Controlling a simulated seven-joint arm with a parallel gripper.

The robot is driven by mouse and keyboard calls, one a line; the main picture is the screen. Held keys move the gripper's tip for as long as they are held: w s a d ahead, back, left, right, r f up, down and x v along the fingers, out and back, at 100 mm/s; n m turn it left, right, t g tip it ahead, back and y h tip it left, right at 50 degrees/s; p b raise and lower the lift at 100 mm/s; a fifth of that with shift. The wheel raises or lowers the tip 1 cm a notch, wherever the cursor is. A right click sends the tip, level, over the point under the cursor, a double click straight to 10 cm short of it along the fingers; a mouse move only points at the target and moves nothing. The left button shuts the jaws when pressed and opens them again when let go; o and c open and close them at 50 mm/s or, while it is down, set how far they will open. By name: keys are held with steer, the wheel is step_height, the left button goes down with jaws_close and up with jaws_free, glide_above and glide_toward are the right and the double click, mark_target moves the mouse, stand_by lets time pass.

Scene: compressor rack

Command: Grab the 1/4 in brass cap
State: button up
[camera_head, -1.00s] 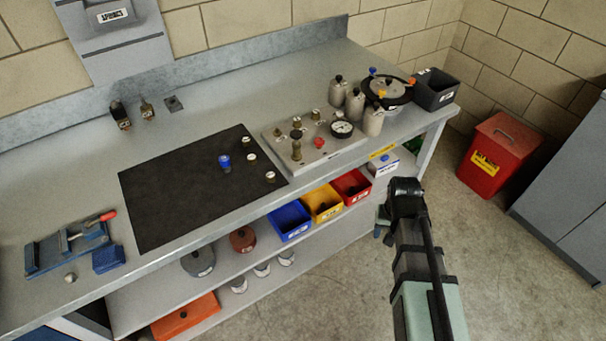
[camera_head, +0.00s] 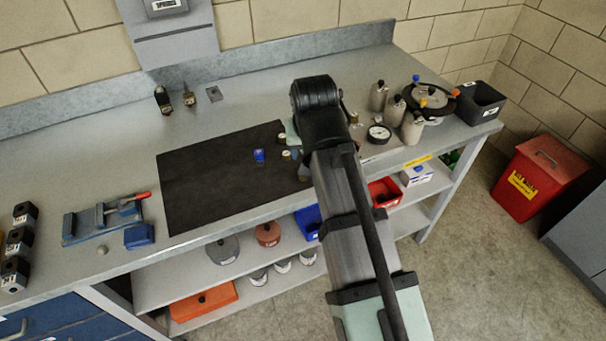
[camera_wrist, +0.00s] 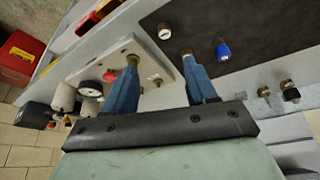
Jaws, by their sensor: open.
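Small brass caps with pale labelled tops are at the right end of the dark mat (camera_head: 215,185). In the head view I see a rear cap (camera_head: 282,140) and a nearer cap (camera_head: 286,154). In the wrist view one cap (camera_wrist: 165,31) stands clear beyond the fingertips. The labels are too small to read, so I cannot tell which is 1/4 in. My gripper (camera_wrist: 158,57) is open and empty, with its blue fingers over the area between mat and fitting plate. Brass-coloured shapes show at both fingertips; I cannot tell whether they are fittings behind. In the head view my arm hides the fingers.
A blue-topped fitting (camera_head: 259,156) stands on the mat near the caps. The plate (camera_wrist: 110,62) carries a gauge (camera_head: 379,133), a red knob and brass fittings. Grey bottles (camera_head: 396,109) stand to its right. The mat's left part is clear.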

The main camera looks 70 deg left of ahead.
steer(key=x, duration=0.7)
steer(key=shift+s+a, duration=0.25)
steer(key=shift+s, duration=0.15)
steer(key=shift+x, duration=3)
steer(key=shift+s+d, duration=0.1)
steer(key=shift+s, duration=0.05)
jaws_close()
